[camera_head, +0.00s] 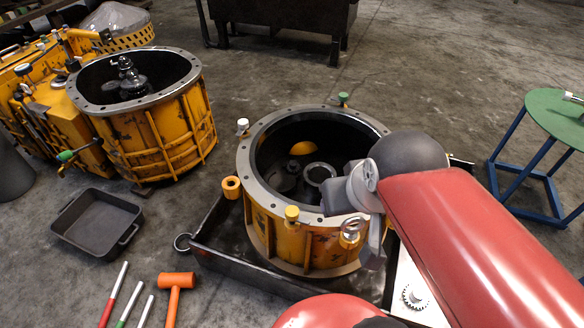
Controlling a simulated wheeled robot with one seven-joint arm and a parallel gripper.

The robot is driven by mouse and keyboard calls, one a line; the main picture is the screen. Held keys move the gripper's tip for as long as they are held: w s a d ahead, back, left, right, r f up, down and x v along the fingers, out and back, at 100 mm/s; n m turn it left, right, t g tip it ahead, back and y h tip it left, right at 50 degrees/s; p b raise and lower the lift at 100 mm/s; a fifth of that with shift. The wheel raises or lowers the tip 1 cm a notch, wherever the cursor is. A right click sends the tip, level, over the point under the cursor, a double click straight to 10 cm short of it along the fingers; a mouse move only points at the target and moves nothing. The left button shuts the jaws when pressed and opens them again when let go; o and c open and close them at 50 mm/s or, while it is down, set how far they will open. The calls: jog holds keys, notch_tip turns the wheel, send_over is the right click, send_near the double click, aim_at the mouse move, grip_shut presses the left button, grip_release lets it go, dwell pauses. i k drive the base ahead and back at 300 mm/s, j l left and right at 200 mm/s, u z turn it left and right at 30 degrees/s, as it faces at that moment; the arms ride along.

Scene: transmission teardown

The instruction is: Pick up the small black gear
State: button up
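A small dark gear-like part (285,177) lies inside the middle yellow housing (275,232), on its shaded floor; I cannot tell for sure that it is the small black gear. A grey ring-shaped part (319,173) lies to its right. Another dark gear stack (130,78) stands in the left yellow housing (165,130). My red arm reaches in from the lower right. My gripper (372,254) appears at the right of the middle housing's rim, partly hidden by my wrist. Its fingertips are not clear, and I see nothing held in it.
The middle housing stands in a dark low tray (235,262). A black bin (97,222), coloured rods and an orange mallet (176,285) lie on the floor at left. A toothed pale part (414,297) lies at lower right. A green-topped stool (556,112) stands at right.

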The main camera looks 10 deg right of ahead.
aim_at(293, 167)
jog(key=i+j+u, duration=0.35)
jog(key=j, duration=0.15)
jog(key=i+j+u, duration=0.2)
jog(key=j+u, duration=0.15)
jog(key=j, duration=0.15)
